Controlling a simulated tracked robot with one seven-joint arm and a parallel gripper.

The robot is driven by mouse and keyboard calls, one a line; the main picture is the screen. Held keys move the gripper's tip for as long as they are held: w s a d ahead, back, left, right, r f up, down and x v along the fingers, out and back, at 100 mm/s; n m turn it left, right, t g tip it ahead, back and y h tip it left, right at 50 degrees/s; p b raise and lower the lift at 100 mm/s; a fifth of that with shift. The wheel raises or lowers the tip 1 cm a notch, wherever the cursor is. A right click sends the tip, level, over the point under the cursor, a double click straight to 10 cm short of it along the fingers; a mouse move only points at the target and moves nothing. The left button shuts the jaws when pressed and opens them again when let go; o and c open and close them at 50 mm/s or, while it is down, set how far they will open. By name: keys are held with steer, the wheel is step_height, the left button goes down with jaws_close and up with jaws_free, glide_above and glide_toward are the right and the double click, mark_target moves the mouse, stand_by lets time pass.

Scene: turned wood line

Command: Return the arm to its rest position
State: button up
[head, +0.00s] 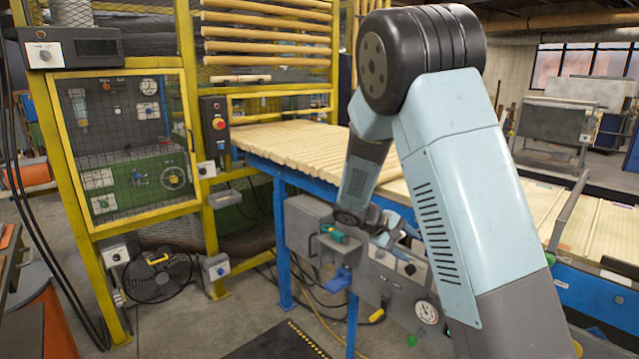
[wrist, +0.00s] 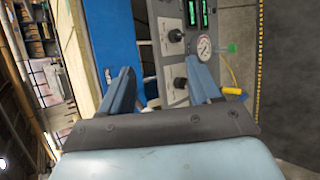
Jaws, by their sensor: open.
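My arm rises from the lower right of the head view, bends at a dark elbow joint and hangs down in front of a wood conveyor. My gripper (head: 390,228) is at its lower end, close to the grey control boxes beside the conveyor, and partly hidden by my own arm. In the wrist view my gripper (wrist: 162,82) has its two blue fingers wide apart, with nothing held between them. Beyond the fingers is a grey panel (wrist: 176,62) with knobs and a round gauge (wrist: 204,46). I cannot tell whether a finger touches the panel.
The conveyor (head: 300,182) has a blue frame and carries pale wood strips. A yellow fenced cage (head: 192,130) with a black control box (head: 215,128) stands at left. A fan (head: 158,274) sits on the floor. A dark mat (head: 285,345) lies in front, with bare floor left of it.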

steer(key=s+d+r+m+y, duration=0.35)
steer(key=s+r+y, duration=0.25)
steer(key=s+r, duration=0.85)
steer(key=s+a+r+m+t+y, duration=0.1)
steer(key=s+a+r+t+y, duration=0.1)
steer(key=s, duration=0.6)
steer(key=s+a+r+m+t+y, duration=0.1)
steer(key=s+r+m+t+y, duration=0.1)
steer(key=s, duration=0.7)
steer(key=shift+s+a+r, duration=0.3)
steer(key=shift+a+r, duration=0.05)
steer(key=shift+r, duration=0.4)
